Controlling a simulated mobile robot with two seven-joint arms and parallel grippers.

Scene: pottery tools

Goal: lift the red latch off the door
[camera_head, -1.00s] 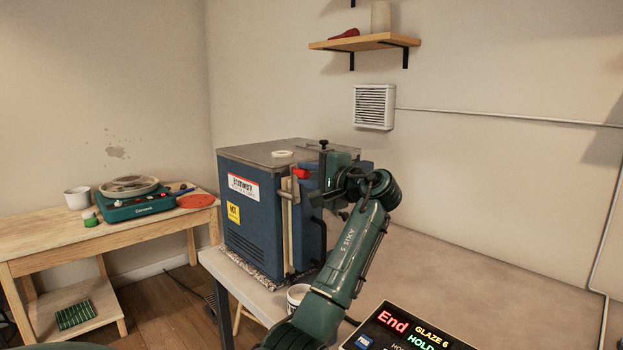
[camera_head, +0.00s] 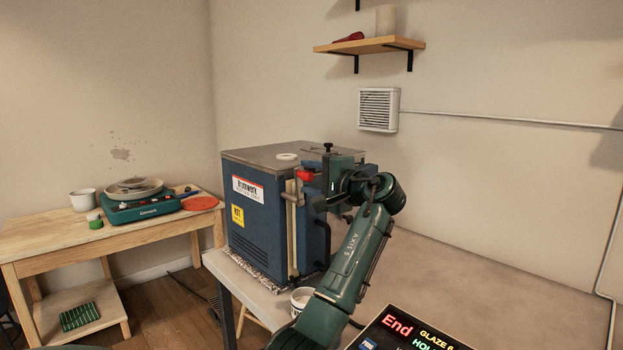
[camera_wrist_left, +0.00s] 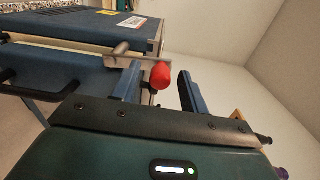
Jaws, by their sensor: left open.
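The red latch (camera_head: 306,175) is a small red knob on a metal bar at the upper front edge of the blue kiln (camera_head: 262,215). The kiln door (camera_head: 311,235) looks closed in the head view. My left gripper (camera_head: 322,181) is at the latch, just to its right. In the left wrist view, the red knob (camera_wrist_left: 161,75) shows between the two spread fingers of the left gripper (camera_wrist_left: 159,82). I cannot tell whether either finger touches it. The gripper partly hides the door's upper part. My right gripper is not in view.
The kiln stands on a grey table (camera_head: 470,275). A white cup (camera_head: 300,298) is below my left arm. A control panel (camera_head: 400,332) is at the bottom. The table right of my arm is clear.

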